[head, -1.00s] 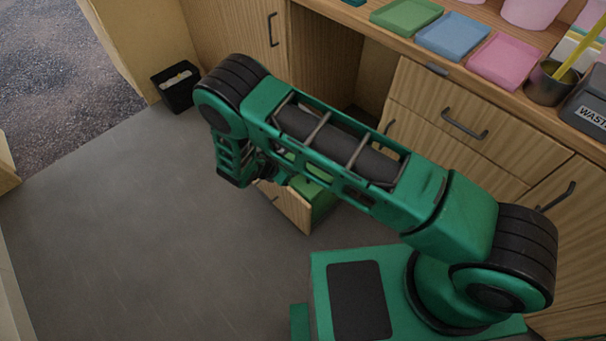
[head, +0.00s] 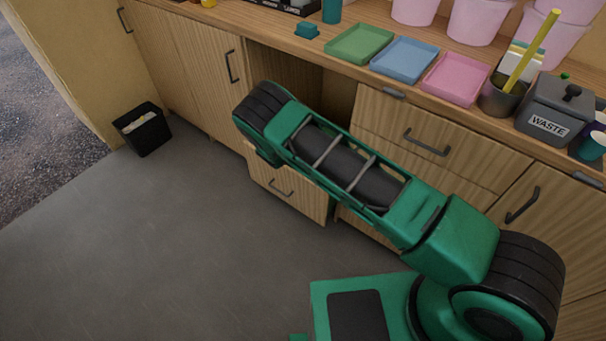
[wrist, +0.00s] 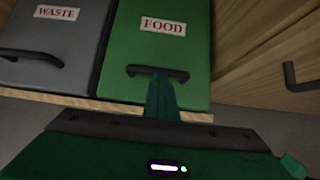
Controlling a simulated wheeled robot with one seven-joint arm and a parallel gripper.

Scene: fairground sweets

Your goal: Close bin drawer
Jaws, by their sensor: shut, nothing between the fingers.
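The bin drawer (head: 292,196) stands out from the cabinet, low down under the counter, with a wooden front and a dark bar handle. In the wrist view its wooden front edge (wrist: 95,101) runs below two bins inside: a grey WASTE bin (wrist: 50,55) and a green FOOD bin (wrist: 178,50) with a dark lid handle. My gripper (wrist: 163,78) is shut and empty. Its fingertips appear over the drawer's front edge, close to the FOOD lid handle; I cannot tell whether they touch. In the head view my arm hides the gripper and most of the drawer's inside.
A black waste basket (head: 142,130) stands on the floor at the left. The counter above holds green, blue and pink trays (head: 404,59) and a grey WASTE box (head: 556,112). A neighbouring handle (wrist: 303,78) is right of the drawer.

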